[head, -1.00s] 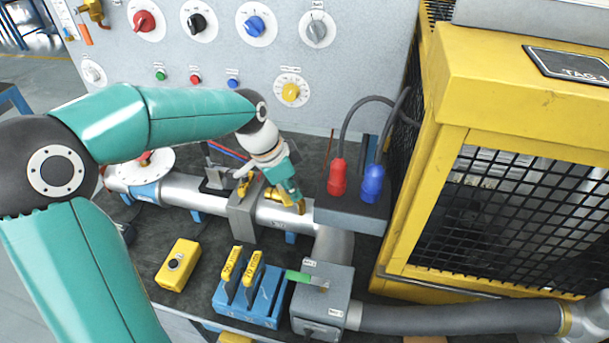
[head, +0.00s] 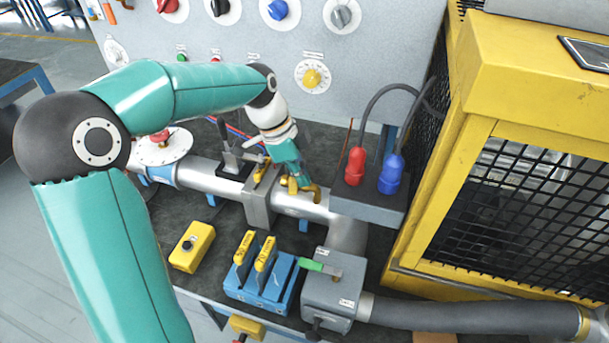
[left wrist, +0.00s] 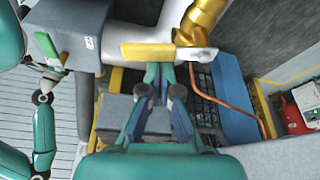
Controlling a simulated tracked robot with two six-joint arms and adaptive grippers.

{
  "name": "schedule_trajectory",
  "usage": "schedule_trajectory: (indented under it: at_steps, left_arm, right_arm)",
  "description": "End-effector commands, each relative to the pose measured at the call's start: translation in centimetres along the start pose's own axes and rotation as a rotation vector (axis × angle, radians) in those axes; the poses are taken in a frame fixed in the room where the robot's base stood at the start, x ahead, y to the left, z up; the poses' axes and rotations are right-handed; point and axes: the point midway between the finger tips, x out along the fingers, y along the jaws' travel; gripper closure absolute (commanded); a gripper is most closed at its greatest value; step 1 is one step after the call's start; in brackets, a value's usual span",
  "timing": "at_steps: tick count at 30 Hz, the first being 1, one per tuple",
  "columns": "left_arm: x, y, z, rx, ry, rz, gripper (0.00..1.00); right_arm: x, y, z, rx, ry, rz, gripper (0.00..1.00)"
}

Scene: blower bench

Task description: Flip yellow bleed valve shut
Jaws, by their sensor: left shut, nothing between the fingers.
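The bleed valve's yellow lever (left wrist: 147,51) lies crosswise just beyond my left fingertips in the left wrist view. Its brass body (left wrist: 197,24) is at upper right, on the pale pipe. In the head view the yellow lever (head: 292,187) shows small on the silver pipe, partly hidden by my gripper. My left gripper (head: 301,180) points down at the valve; in the left wrist view its fingers (left wrist: 162,74) are together with nothing between them. I cannot tell whether they touch the lever. My right arm shows at lower left of the left wrist view; its gripper (left wrist: 57,72) is small and unclear.
The grey socket box with red (head: 355,166) and blue (head: 391,174) plugs stands close right of my left gripper. A yellow cage (head: 470,150) blocks the far right. A blue block with yellow-topped levers (head: 260,282) and a yellow button box (head: 192,246) are in front.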

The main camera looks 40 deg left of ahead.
Motion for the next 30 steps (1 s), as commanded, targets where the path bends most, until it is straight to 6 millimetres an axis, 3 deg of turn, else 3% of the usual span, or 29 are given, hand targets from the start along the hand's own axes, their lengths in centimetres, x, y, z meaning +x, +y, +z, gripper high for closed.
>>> schedule_trajectory:
  at_steps: [14, 23, 30]
  left_arm:
    - [0.1, -0.2, -0.2, 0.001, 0.0, 0.0, 1.0]
    - [1.4, 0.3, -3.5, 0.001, 0.0, 0.001, 1.0]
    - [-4.3, 0.2, -3.2, -0.005, 0.002, -0.007, 1.0]
  right_arm:
    - [0.0, 0.0, 0.0, 0.0, 0.0, 0.0, 0.18]
    - [0.1, 0.0, 0.0, 0.0, 0.0, 0.0, 0.18]
    - [0.5, 0.2, 0.0, 0.0, 0.0, 0.0, 0.18]
